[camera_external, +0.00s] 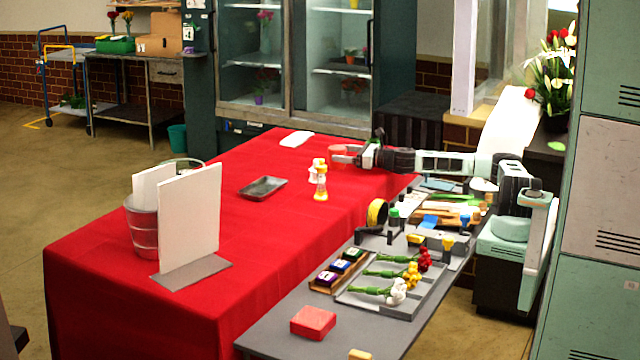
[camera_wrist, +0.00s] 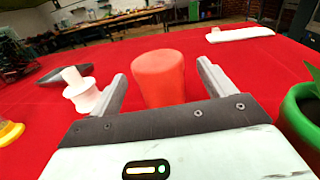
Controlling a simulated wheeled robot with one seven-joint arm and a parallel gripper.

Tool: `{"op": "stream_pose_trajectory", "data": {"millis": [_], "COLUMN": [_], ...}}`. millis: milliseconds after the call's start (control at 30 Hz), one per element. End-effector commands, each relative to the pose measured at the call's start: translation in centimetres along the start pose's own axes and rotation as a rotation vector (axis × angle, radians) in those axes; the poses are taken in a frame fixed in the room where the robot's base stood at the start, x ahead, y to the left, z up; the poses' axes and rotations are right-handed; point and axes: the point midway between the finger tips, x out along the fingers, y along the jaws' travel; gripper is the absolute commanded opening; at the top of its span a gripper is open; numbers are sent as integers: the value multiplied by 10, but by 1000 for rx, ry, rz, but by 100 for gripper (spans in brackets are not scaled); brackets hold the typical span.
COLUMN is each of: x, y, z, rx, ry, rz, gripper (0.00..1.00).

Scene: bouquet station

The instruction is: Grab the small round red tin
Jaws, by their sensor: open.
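The small round red tin (camera_external: 338,151) stands upright on the red tablecloth near its far right part. In the wrist view the tin (camera_wrist: 158,80) is between and slightly beyond my fingers, with a visible gap on each side. My gripper (camera_external: 345,155) is low over the cloth, reaching in from the right, and it also shows in the wrist view (camera_wrist: 162,82). Its jaws are open, with nothing held. The tin's lower part is hidden behind the gripper body in the wrist view.
White spools (camera_wrist: 82,95) stand left of my gripper, beside a dark tray (camera_wrist: 63,72). A yellow-topped item (camera_external: 321,182) stands nearby. A green-rimmed pot (camera_wrist: 302,112) is close on the right in the wrist view. A folded white cloth (camera_external: 296,139) lies farther back.

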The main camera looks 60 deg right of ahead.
Motion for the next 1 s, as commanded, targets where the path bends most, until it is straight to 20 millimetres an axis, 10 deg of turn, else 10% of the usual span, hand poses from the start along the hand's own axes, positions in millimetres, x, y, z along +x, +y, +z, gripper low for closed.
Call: {"op": "stream_pose_trajectory", "data": {"millis": [567,767,1000], "x": [44,44,44], "y": [2,2,2], "z": [0,0,1], "rx": [0,0,-1], "ry": [0,0,0], "rz": [0,0,0], "gripper": [82,31,31]}}
